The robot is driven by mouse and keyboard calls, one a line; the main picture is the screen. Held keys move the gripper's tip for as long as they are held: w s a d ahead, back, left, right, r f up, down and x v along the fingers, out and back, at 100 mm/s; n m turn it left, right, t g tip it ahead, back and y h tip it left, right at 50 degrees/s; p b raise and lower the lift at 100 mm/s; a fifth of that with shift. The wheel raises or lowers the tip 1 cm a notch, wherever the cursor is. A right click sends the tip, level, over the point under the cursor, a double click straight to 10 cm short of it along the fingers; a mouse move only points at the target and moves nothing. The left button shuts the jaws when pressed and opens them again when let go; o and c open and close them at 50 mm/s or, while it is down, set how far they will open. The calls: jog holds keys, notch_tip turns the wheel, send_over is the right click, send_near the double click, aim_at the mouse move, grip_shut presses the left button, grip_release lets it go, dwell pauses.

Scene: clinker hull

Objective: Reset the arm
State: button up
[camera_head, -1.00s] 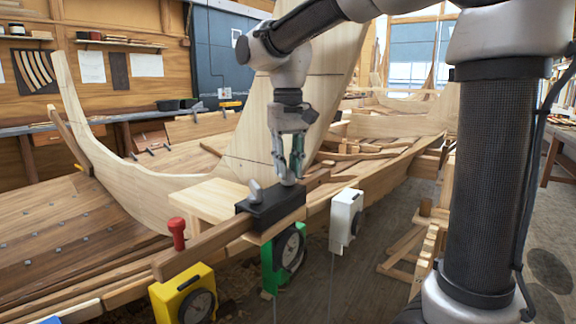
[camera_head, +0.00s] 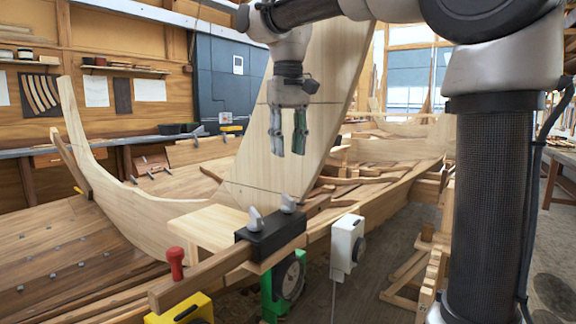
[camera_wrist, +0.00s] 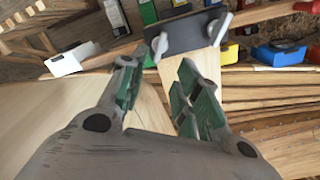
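My gripper (camera_head: 288,134) hangs pointing down in the head view, above and apart from the black clamp block (camera_head: 270,238). Its green-padded fingers stand apart with nothing between them. In the wrist view my gripper (camera_wrist: 152,88) also shows parted fingers. The black block (camera_wrist: 186,34) lies beyond the fingertips there. Two grey wing-shaped knobs stand on the block, one at the left (camera_head: 254,217) and one at the right (camera_head: 288,203). My arm is bent, its upper part running across the top of the head view.
Yellow (camera_head: 180,312), green (camera_head: 284,284) and white (camera_head: 346,243) boxes hang along the rail. A tall pale plank (camera_head: 335,75) rises just behind my gripper. Open space lies above the block.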

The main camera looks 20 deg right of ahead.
jog(key=shift+r, duration=0.4)
jog(key=s+d+f+t, duration=0.4)
jog(key=s+d+f, duration=1)
jog(key=s+f, duration=0.4)
jog(key=shift+s+d+m, duration=0.3)
jog(key=shift+s+d, duration=0.05)
jog(key=shift+s, duration=0.2)
